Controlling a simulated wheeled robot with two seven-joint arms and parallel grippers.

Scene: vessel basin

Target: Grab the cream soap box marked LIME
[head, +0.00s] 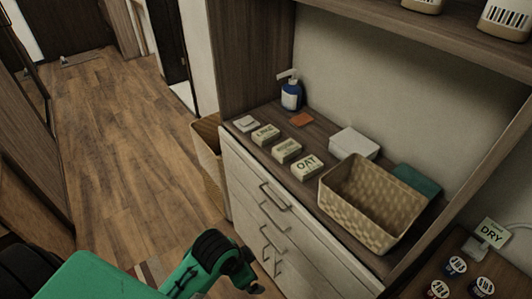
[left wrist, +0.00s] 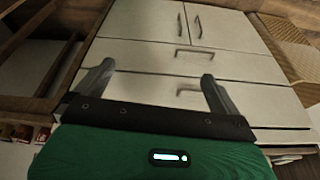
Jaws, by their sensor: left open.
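The cream soap box marked LIME (head: 265,134) lies on the wooden counter top in the head view, toward its left end. A similar box (head: 287,151) with lettering too small to read sits just to its right, and a box marked OAT (head: 307,167) is right of that. My left gripper (head: 251,271) is low in front of the drawers, well below and apart from the boxes. In the left wrist view its two fingers (left wrist: 157,85) are spread with nothing between them, facing the white drawer fronts. The soap boxes do not show there. My right gripper is not in view.
A small pale item (head: 246,123), a blue pump bottle (head: 291,94) and an orange block (head: 302,119) are near the LIME box. A white box (head: 354,143) and woven basket (head: 345,211) stand to the right. Drawer handles (head: 273,196) protrude below the counter's front edge.

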